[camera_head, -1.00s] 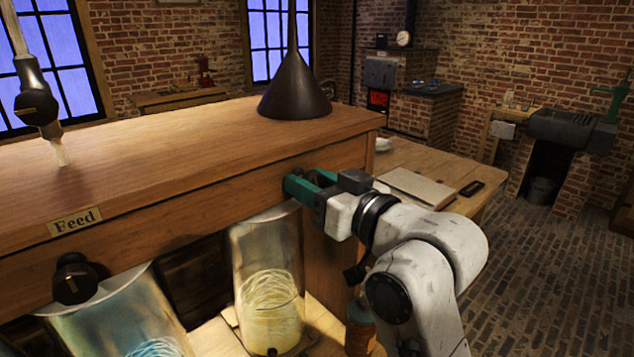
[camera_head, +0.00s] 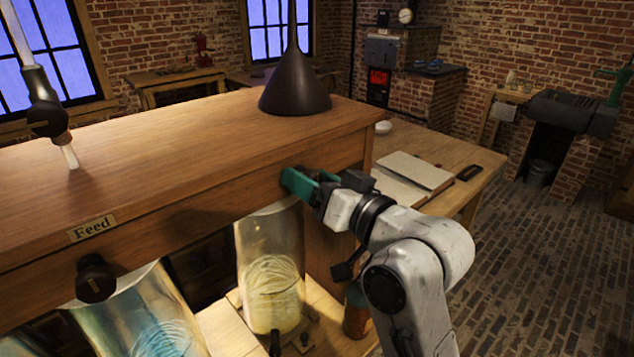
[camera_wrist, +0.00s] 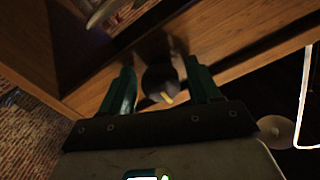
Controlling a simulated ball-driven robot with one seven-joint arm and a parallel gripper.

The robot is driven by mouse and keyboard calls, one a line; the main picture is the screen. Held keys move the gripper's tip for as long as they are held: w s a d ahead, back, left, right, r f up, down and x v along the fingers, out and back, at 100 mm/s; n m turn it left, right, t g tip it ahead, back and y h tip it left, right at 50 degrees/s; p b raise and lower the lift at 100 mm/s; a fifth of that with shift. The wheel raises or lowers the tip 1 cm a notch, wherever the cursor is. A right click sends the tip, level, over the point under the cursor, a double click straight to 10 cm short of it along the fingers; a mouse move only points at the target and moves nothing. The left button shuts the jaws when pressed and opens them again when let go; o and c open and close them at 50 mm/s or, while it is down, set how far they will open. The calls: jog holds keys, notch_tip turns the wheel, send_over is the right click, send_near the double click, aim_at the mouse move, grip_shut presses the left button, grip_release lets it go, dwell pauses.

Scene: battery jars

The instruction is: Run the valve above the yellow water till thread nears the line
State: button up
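The jar with yellow water (camera_head: 272,285) stands under the wooden beam (camera_head: 200,195) in the head view. A pale coil of thread lies in the yellow water; I cannot make out a line on the glass. My gripper (camera_head: 300,185) is at the front of the beam above this jar and hides the valve there. In the wrist view, a dark round valve knob (camera_wrist: 162,82) with a yellow mark sits between the green fingers of my gripper (camera_wrist: 160,64). The fingers are apart, with a gap visible on each side of the knob.
A jar with blue water (camera_head: 155,325) stands to the left, below another dark valve knob (camera_head: 95,278) and the Feed plate (camera_head: 92,228). A dark funnel (camera_head: 294,90) stands on the beam top. An open book (camera_head: 415,172) lies on the table behind my arm.

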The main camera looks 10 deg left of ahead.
jog(key=shift+o, duration=1)
jog(key=v, duration=0.5)
jog(key=s+d+f+m+g+h, duration=0.1)
jog(key=s+d+f+h, duration=0.2)
jog(key=d+f, duration=0.45)
jog(key=s+d+f+m+g+h, duration=0.1)
jog(key=s+d+f+m+h, duration=0.2)
jog(key=f, duration=0.7)
jog(key=s+d+f+g+h, duration=0.1)
jog(key=s+d+f+h, duration=0.25)
jog(key=d+f, duration=0.45)
jog(key=s+d+f+m+g+h, duration=0.1)
jog(key=s+d+f, duration=0.3)
jog(key=s, duration=0.4)
jog(key=s+d+f+g+h, duration=0.2)
jog(key=s+d+f+g, duration=0.1)
jog(key=s, duration=0.5)
jog(key=s+d+f+m+g+h, duration=0.1)
jog(key=s+d+f+g+h, duration=0.1)
jog(key=s+d+f, duration=0.4)
jog(key=s+g, duration=0.1)
jog(key=s, duration=0.1)
jog(key=shift+s+d+m, duration=0.3)
jog(key=shift+s+d, duration=0.1)
